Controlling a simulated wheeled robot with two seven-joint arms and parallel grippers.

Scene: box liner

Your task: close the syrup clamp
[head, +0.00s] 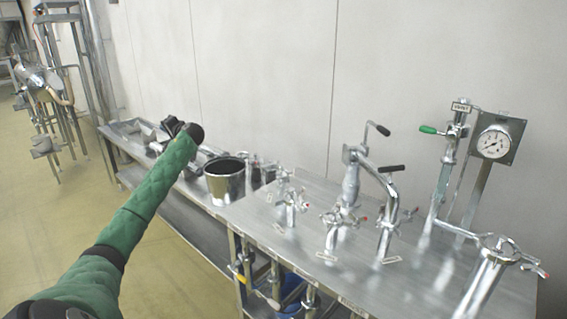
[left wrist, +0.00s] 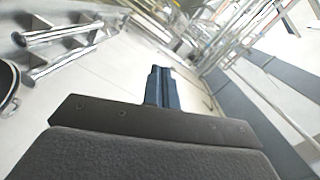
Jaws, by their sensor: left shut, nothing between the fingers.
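My left arm reaches over the far end of the steel bench. Its gripper (head: 172,125) is dark and points away from me, far to the left of the pipe fittings. In the left wrist view its two fingers (left wrist: 160,72) are together with nothing between them. Several steel pipe stubs with clamp-like fittings stand on the bench: one at the left (head: 290,205), one in the middle (head: 335,225) and a large one at the right front (head: 488,270). Their labels are too small to read, so I cannot tell which is the syrup clamp. My right gripper is not in view.
A dark steel pot (head: 225,185) stands on the bench left of the fittings. A bent pipe with a black handle (head: 388,195), a green-handled valve (head: 440,130) and a round gauge (head: 494,142) rise behind. The floor (head: 60,240) at left is clear.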

